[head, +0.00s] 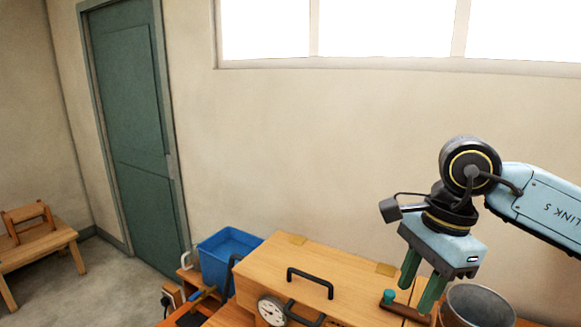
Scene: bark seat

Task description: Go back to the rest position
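My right gripper (414,299) hangs from the arm at the right, pointing down, with its two green fingers apart. I see nothing held between them. The fingertips are just over or in front of a brown bar with a teal knob (389,297), at the right end of a wooden chest. I cannot tell whether they touch it. My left gripper is not in view.
The wooden chest (262,258) has black handles and a round dial (271,310). A grey metal bucket (478,304) stands close right of my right gripper. A blue bin (228,252) is left of the chest. A wooden bench (38,246) stands at far left, near a green door (135,130).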

